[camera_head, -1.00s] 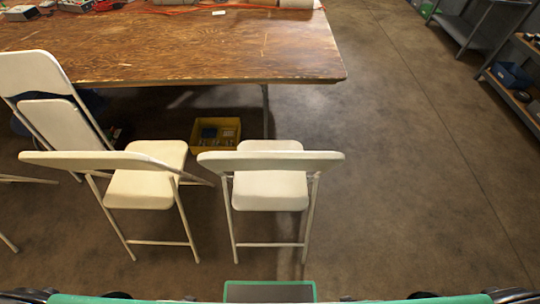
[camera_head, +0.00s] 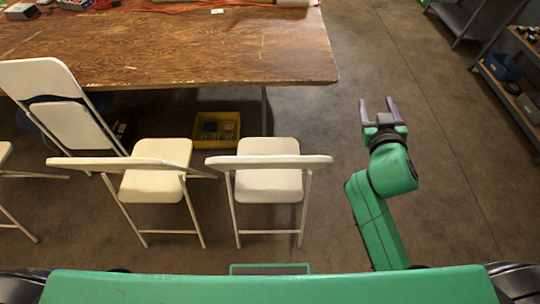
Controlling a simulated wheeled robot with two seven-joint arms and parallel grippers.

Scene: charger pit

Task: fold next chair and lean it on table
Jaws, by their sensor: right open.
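Two white folding chairs stand unfolded side by side in front of the wooden table (camera_head: 200,50). The right chair (camera_head: 268,180) and the middle chair (camera_head: 157,185) have their backrests towards me and their seats towards the table. A folded white chair (camera_head: 65,120) leans tilted against the table's front edge at the left. My right gripper (camera_head: 377,103) is open and empty, to the right of the right chair and apart from it, fingers pointing away from me. My left gripper is not in view.
A yellow bin (camera_head: 216,130) with items stands on the floor under the table. Parts of another chair (camera_head: 8,175) show at the left edge. Metal shelves (camera_head: 515,85) stand at the far right.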

